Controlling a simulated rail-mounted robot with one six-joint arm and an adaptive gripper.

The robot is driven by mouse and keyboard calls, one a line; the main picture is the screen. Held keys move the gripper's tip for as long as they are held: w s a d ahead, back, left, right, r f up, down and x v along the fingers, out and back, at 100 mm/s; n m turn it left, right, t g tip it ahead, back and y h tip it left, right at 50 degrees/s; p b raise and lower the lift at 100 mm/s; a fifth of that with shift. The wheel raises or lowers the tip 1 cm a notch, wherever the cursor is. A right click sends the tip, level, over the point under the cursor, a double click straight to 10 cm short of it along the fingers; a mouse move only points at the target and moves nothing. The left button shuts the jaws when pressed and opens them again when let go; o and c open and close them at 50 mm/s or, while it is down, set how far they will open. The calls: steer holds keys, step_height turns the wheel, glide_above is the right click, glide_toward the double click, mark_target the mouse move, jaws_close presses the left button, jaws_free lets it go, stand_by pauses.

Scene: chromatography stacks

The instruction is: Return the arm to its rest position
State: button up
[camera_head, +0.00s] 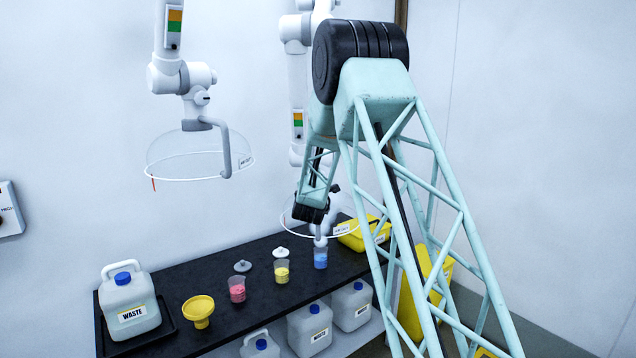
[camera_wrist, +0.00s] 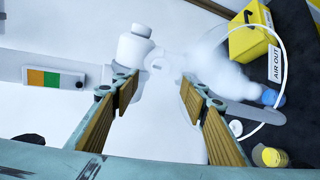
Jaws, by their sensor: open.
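My arm, a pale teal lattice with a black joint at the top, fills the right of the head view and bends down toward the bench. In the wrist view my gripper (camera_wrist: 160,88) has its two ribbed, brass-coloured fingers spread wide apart, with nothing held between them. Beyond the fingers are a blurred white extraction arm (camera_wrist: 135,45) and its clear hood rim. In the head view the black wrist end of my arm hangs beside the rear extraction arm (camera_head: 297,70), above the far part of the bench. The fingers cannot be made out there.
The black bench (camera_head: 255,300) holds blue (camera_head: 320,259), yellow (camera_head: 282,273) and pink (camera_head: 237,291) beakers, a yellow funnel (camera_head: 198,312) and a waste jug (camera_head: 130,303). A yellow container (camera_head: 352,240) stands at its far end. Another hooded extraction arm (camera_head: 182,77) hangs left.

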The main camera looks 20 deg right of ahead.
steer(key=shift+s+a, duration=0.15)
steer(key=shift+s, duration=0.1)
stand_by(0.5)
steer(key=shift+s+a+r, duration=0.15)
steer(key=shift+a+r, duration=0.1)
steer(key=shift+r, duration=0.1)
steer(key=s+a+r+m+g+y+b, duration=0.1)
steer(key=s+a+r+m+y, duration=0.1)
steer(key=s+a+r, duration=0.3)
steer(key=s+a+r+m+g+y, duration=0.1)
steer(key=s+a+r+y, duration=0.1)
steer(key=s+a, duration=0.45)
steer(key=s+a+r+m+g+y+b, duration=0.15)
steer(key=s+a, duration=0.25)
steer(key=s, duration=0.6)
steer(key=s+a+r+m+g+y, duration=0.1)
steer(key=s+a+r+m, duration=0.15)
steer(key=s, duration=0.65)
steer(key=s+a+f+m+g, duration=0.1)
steer(key=s+f+m+g, duration=0.1)
steer(key=s, duration=1.4)
steer(key=s+a+f+m+g+b, duration=0.1)
steer(key=s+a+f+m+g, duration=0.1)
steer(key=s, duration=1.5)
steer(key=s+a+f+m+g, duration=0.2)
steer(key=s+f, duration=0.3)
steer(key=s, duration=1.1)
steer(key=shift+s+m+y, duration=0.3)
steer(key=shift+m+y, duration=0.05)
steer(key=shift+m, duration=0.55)
